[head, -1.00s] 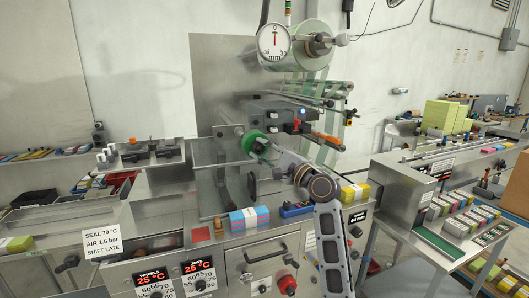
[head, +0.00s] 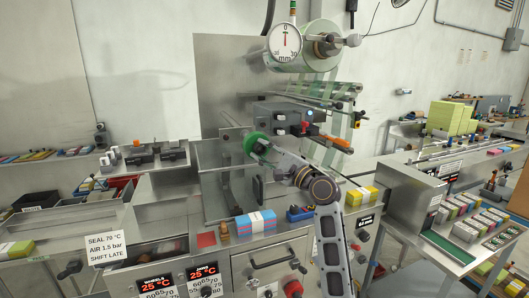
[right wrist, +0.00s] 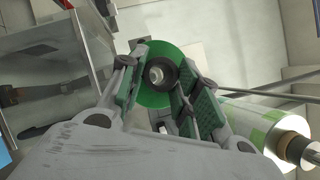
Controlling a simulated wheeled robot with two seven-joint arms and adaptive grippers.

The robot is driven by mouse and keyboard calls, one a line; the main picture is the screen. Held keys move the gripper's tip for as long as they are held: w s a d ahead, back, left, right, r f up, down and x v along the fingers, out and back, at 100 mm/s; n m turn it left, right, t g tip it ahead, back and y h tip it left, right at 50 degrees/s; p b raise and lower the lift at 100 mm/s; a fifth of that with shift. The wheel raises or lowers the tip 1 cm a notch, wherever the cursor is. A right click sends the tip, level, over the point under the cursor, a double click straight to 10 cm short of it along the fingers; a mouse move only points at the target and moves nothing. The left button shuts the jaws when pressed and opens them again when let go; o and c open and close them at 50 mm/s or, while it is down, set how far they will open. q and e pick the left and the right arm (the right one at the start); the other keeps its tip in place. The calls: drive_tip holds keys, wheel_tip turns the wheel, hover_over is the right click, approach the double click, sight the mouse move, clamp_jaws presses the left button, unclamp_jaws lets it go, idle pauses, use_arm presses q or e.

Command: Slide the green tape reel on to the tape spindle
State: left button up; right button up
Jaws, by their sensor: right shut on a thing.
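The green tape reel (head: 250,142) is a flat green ring held up in front of the machine's steel back plate. In the right wrist view the reel (right wrist: 152,97) faces me, with a dark hub and a pale round end in its middle. My right gripper (head: 262,148) is shut on the reel, its green-padded fingers on either side of the hub. A thin steel rod (head: 229,119), which looks like the tape spindle, shows just up and left of the reel. I cannot tell whether the reel is around it. My left gripper is out of view.
A clear guard box (head: 215,180) stands below and left of the reel. A grey control block (head: 283,117) with an orange-handled lever sits to the right. Above is a large film roll (head: 312,48). A blue-and-pink stack (head: 256,223) lies on the ledge below.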

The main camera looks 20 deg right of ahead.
sight(260, 148)
drive_tip(key=shift+w, duration=2.3)
drive_tip(key=shift+r+p, duration=0.15)
drive_tip(key=shift+p, duration=0.4)
drive_tip(key=w, duration=0.7)
drive_tip(key=shift+w+a+b, duration=0.2)
drive_tip(key=shift+b, duration=0.2)
idle(4.0)
